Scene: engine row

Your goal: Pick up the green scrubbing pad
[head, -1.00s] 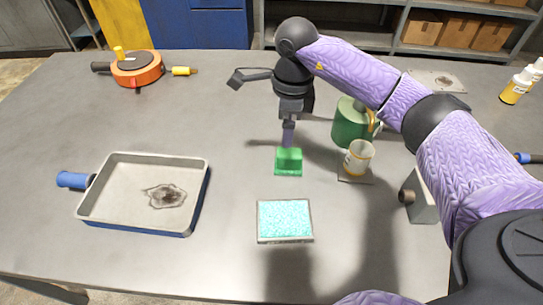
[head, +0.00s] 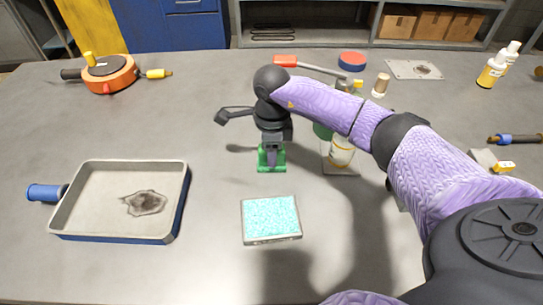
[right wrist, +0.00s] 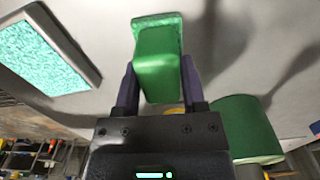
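The green scrubbing pad (head: 263,163) sits on the grey table, left of the white and yellow mug, with its lower part showing under my gripper. In the right wrist view the pad (right wrist: 158,65) shows a raised green block on a wider, lighter green base. My right gripper (head: 272,155) is lowered over it from above. Its two purple fingers stand one on each side of the raised block, very close to it; firm contact is not clear. The pad looks to be resting on the table. My left gripper is not in view.
A tray with a cyan textured surface (head: 271,218) lies just in front of the pad. The mug (head: 341,152) and a green canister (head: 322,131) stand close on the right.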

